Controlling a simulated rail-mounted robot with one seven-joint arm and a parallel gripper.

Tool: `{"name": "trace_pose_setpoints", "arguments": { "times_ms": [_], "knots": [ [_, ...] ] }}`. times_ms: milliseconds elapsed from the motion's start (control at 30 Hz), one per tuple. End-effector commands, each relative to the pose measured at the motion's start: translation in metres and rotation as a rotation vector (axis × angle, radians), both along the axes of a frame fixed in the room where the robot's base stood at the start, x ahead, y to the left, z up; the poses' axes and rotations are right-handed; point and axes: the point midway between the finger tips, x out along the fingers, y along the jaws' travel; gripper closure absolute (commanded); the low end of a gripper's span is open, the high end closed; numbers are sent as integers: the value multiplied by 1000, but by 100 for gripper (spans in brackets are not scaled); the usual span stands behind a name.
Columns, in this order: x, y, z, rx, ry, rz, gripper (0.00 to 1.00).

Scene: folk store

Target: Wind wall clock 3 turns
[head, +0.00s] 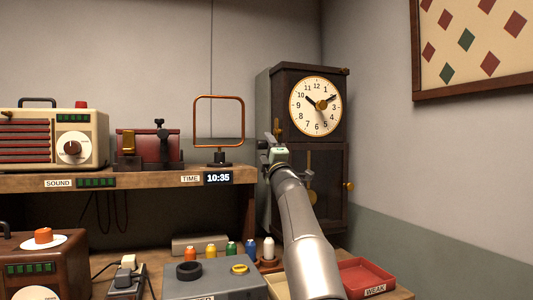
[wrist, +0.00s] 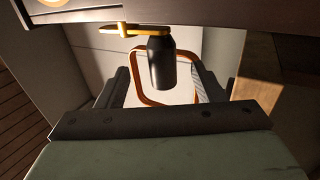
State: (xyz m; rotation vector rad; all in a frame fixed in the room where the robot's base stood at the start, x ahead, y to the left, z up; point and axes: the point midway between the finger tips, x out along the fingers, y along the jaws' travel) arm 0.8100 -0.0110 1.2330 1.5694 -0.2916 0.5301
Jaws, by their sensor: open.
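The wall clock (head: 297,121) stands in the corner in a dark case, with a round cream dial and a brass hub (head: 321,105) at its middle. My gripper (head: 268,146) is at the case's left edge, below dial height. In the wrist view, the open fingers (wrist: 165,92) sit either side of a black cylindrical handle (wrist: 162,65) on a brass arm (wrist: 128,29), which looks like the winding crank. I see no finger touching the handle; depth is unclear. The dark case edge and part of the dial (wrist: 75,17) show above.
A copper loop on a stand (head: 219,98) is on the shelf (head: 130,181) left of the clock, beside a display (head: 218,178) reading 10:35. A brass knob (head: 348,186) is on the case's lower right. Thread spools and a red tray (head: 365,277) are below.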

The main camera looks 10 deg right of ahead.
Motion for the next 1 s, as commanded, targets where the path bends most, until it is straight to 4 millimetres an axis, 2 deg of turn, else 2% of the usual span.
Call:
{"name": "trace_pose_setpoints", "arguments": {
  "times_ms": [33,1000],
  "knots": [
    [-3,0,-6,0,0,0,38],
    [-60,-9,-39,0,-1,0,38]
  ]
}}
